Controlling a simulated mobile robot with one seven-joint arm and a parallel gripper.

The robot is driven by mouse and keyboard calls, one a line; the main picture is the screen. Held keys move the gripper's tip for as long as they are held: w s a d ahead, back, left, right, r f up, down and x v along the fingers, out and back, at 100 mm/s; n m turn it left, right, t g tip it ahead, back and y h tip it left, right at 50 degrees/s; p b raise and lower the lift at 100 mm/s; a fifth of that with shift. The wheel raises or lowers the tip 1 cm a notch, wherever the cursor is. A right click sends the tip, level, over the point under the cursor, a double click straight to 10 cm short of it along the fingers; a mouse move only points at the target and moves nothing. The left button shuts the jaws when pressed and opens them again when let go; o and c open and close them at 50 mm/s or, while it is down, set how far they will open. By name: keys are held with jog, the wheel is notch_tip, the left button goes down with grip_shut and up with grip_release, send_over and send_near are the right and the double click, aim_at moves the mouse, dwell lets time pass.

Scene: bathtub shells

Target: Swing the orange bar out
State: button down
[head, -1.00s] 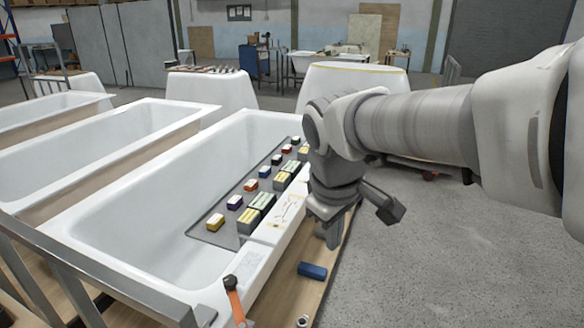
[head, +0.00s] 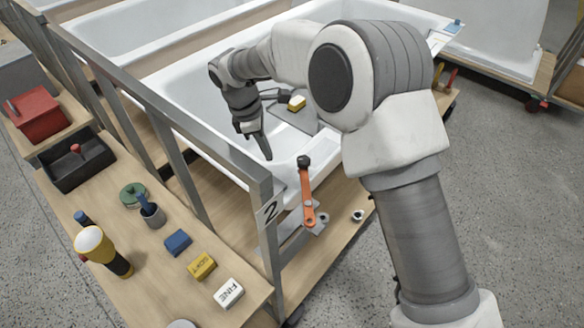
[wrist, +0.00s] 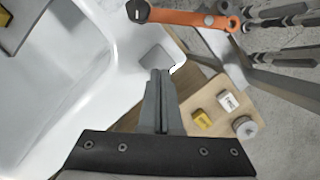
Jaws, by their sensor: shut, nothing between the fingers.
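The orange bar (head: 308,200) hangs near-upright at the near corner of the white bathtub (head: 185,95), outside its rim. It has a black knob (head: 303,161) at its top end and a pivot at its lower end on a grey plate. In the wrist view the orange bar (wrist: 185,18) lies across the top, its black knob to the left. My gripper (head: 266,154) is over the tub's near end, left of the knob and apart from it. In the wrist view my gripper (wrist: 161,75) has its fingers together, with nothing between them.
A grey metal frame (head: 190,120) with a "2" plate (head: 270,211) stands left of the bar. A wooden bench holds a flashlight (head: 103,250), a blue block (head: 178,242), a yellow block (head: 202,266) and a white block (head: 228,293). Bare floor lies to the right.

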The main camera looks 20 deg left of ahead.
aim_at(306, 177)
jog(key=x, duration=1)
jog(key=shift+s+f, duration=0.1)
jog(key=shift+f, duration=0.15)
jog(key=shift+w+d+r, duration=0.1)
jog(key=shift+w+d, duration=0.2)
jog(key=shift+d, duration=0.3)
jog(key=shift+w+d+r, duration=0.1)
jog(key=shift+w+d, duration=0.25)
jog(key=shift+d, duration=0.2)
jog(key=shift+w+d, duration=0.3)
jog(key=shift+d, duration=0.3)
jog(key=shift+w+d+m, duration=0.35)
jog(key=shift+w+m, duration=0.05)
jog(key=shift+m, duration=0.3)
jog(key=shift+w+d+m+g, duration=0.2)
jog(key=shift+w+m+g, duration=0.05)
jog(key=shift+m+g, duration=0.05)
jog(key=shift+w+d+f+m+b, duration=0.1)
jog(key=shift+w+d+m+b, duration=0.3)
jog(key=shift+d+m, duration=0.5)
jog(key=shift+w+d+m+g, duration=0.25)
jog(key=shift+d+m, duration=0.3)
jog(key=shift+m, duration=0.3)
jog(key=shift+w+d+m+g, duration=0.1)
jog(key=shift+d+m+g, duration=0.2)
jog(key=shift+d+m, duration=0.45)
jog(key=shift+w+d+m+g, duration=0.2)
jog(key=shift+d+m+g, duration=0.1)
jog(key=shift+m, duration=0.7)
